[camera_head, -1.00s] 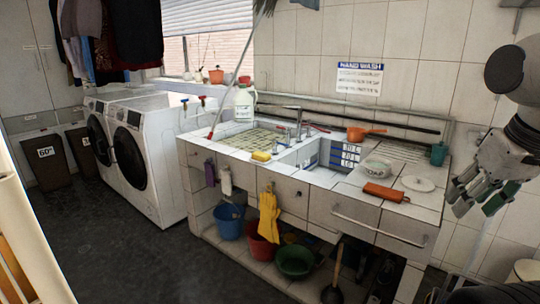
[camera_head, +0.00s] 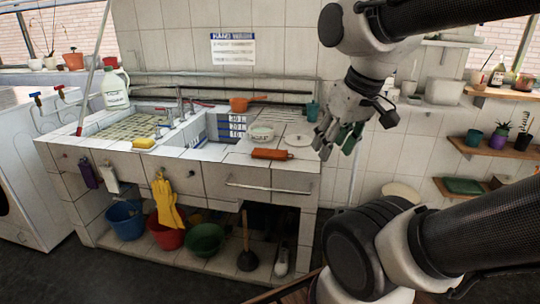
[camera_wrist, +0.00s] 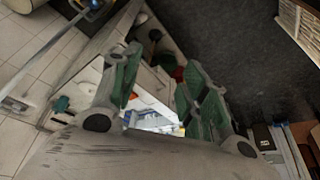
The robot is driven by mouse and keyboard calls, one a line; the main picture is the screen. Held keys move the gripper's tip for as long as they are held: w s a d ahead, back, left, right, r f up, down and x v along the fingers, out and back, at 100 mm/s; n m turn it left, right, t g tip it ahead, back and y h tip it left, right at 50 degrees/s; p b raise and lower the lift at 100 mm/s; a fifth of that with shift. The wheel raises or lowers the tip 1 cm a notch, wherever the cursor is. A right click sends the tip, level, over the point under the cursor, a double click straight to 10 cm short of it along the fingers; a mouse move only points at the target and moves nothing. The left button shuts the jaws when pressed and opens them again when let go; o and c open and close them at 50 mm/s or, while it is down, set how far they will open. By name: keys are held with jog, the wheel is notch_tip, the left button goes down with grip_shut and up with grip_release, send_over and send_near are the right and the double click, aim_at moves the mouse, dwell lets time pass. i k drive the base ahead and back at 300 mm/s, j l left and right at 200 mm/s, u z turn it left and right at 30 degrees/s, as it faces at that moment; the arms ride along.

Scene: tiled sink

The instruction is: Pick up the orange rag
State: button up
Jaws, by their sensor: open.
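The orange rag (camera_head: 272,154) lies rolled or folded on the white tiled counter (camera_head: 225,168), near the front edge to the right of the sink basin. My gripper (camera_head: 337,148) is open and empty. In the head view it hangs in front of the counter's right end, to the right of the rag and apart from it. In the wrist view its two green-padded fingers (camera_wrist: 160,95) are spread, with part of the white counter between and behind them.
A white bowl (camera_head: 261,133) and a flat white lid or plate (camera_head: 298,140) lie behind the rag. An orange saucepan (camera_head: 245,103) and a teal cup (camera_head: 312,111) stand farther back. A yellow sponge (camera_head: 144,142) is left of the basin. A metal rail (camera_head: 262,187) runs along the counter's front.

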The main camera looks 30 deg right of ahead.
aim_at(258, 153)
jog(key=i+l+u, duration=0.25)
jog(key=l, duration=0.35)
jog(key=i+l+u, duration=0.1)
jog(key=i+l, duration=0.15)
jog(key=i+l+u, duration=0.1)
jog(key=l, duration=0.35)
